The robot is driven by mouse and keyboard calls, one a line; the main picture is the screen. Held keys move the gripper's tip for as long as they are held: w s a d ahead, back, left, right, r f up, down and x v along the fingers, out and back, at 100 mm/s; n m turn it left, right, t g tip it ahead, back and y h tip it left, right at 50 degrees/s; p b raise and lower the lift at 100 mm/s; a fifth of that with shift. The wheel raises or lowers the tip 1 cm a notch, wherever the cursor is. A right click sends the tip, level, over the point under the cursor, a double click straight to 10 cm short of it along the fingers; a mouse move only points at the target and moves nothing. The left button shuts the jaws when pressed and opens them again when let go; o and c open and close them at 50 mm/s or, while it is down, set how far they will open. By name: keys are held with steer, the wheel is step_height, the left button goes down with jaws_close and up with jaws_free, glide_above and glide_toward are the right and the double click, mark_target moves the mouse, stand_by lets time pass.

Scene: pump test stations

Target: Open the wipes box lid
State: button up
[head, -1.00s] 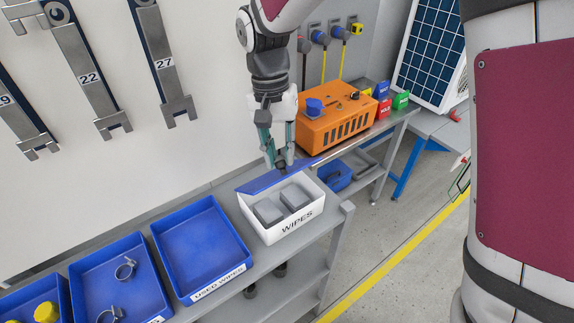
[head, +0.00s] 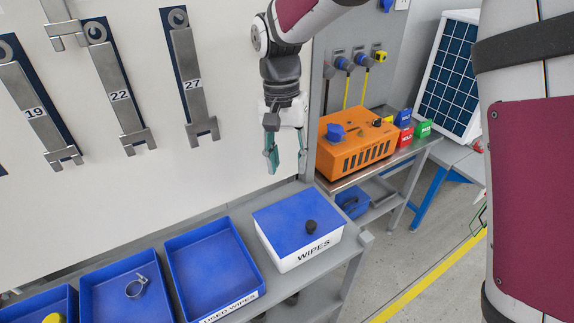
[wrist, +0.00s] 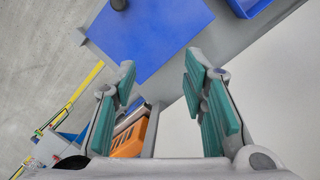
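The wipes box (head: 296,256) is white with "WIPES" on its front and stands on the grey bench. Its blue lid (head: 285,218) lies flat over the top, so the contents are hidden. A black knob (head: 311,226) stands near the lid's front right edge. The lid (wrist: 150,42) and part of its knob (wrist: 119,4) also show at the top of the wrist view. My gripper (head: 287,165) is above and behind the box, apart from the lid. Its teal fingers (wrist: 160,82) are spread in the wrist view with nothing between them.
The blue used wipes tray (head: 245,298) stands just left of the box. Another blue tray (head: 110,308) holds a metal clamp (head: 137,287). An orange pump unit (head: 350,158) stands on the bench at the back right. Numbered tools hang on the wall behind.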

step_height(320, 180, up, 10)
steer(key=w, duration=0.1)
steer(key=shift+a, duration=0.45)
steer(key=shift+r, duration=0.1)
